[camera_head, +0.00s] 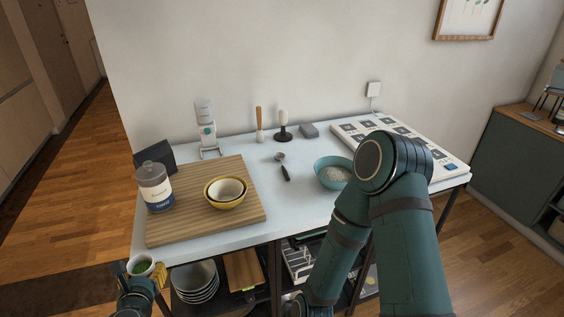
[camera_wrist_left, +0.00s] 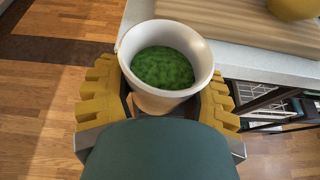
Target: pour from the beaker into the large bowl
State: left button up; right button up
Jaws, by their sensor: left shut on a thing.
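My left gripper (camera_head: 143,273) is shut on a white beaker (camera_head: 140,261) at the lower left, in front of the table's near left corner. In the left wrist view, the yellow fingers grip both sides of the beaker (camera_wrist_left: 165,101). It is roughly upright, with green grainy contents (camera_wrist_left: 162,68) inside. My right gripper is not in view.
The wooden board (camera_head: 180,231) also carries a lidded jar (camera_head: 156,188). A dark spoon (camera_head: 284,171) lies between board and teal bowl. A white dispenser (camera_head: 206,125), brush and tamper stand along the wall. A flat panel (camera_head: 435,162) fills the right end.

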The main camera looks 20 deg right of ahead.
aim_at(334, 172)
jog(key=l+u, duration=0.1)
jog(key=l, duration=3.15)
